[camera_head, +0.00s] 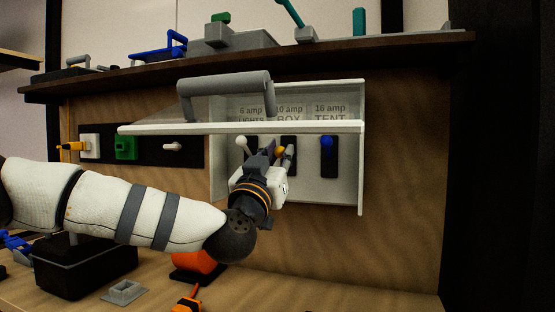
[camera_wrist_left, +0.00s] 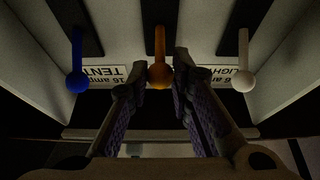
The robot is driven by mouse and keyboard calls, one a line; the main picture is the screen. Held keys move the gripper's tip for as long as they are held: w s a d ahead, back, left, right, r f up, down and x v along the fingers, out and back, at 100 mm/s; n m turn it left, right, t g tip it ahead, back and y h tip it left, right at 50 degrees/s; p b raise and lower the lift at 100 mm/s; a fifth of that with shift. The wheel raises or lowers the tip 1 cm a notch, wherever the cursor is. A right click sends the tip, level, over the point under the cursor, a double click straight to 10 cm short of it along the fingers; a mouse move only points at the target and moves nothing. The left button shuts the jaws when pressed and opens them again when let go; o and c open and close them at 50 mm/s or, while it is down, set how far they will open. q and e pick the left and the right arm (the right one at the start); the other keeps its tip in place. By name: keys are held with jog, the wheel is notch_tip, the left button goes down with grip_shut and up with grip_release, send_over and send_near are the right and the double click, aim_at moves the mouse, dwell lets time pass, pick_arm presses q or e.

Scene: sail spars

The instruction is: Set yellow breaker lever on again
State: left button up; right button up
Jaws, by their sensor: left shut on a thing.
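The yellow breaker lever (camera_head: 280,150) is the middle one of three in an open breaker box (camera_head: 345,190), under the 10 amp label. My left gripper (camera_head: 274,153) reaches into the box and is shut on its yellow knob. In the left wrist view, the lever (camera_wrist_left: 159,45) ends between the two fingertips of the left gripper (camera_wrist_left: 160,76). The gripper hides much of the lever in the head view. The white lever (camera_head: 241,142) and blue lever (camera_head: 326,143) stand on either side. My right gripper is not in view.
The raised cover with a grey handle (camera_head: 230,83) juts out above my left gripper. A shelf (camera_head: 330,49) with several levers runs above. A black panel (camera_head: 150,157) is left of the box. An orange object (camera_head: 196,265) sits on the bench below my arm.

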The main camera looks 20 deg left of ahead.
pick_arm(q)
jog(key=shift+r, duration=0.3)
jog(key=shift+w+r, duration=0.1)
jog(key=shift+r, duration=0.45)
jog(key=shift+w+r, duration=0.2)
jog(key=shift+r, duration=0.05)
jog(key=shift+w+r, duration=0.15)
jog(key=shift+r, duration=0.2)
jog(key=o, duration=0.9)
jog(key=shift+o, duration=0.2)
jog(key=shift+f, duration=0.1)
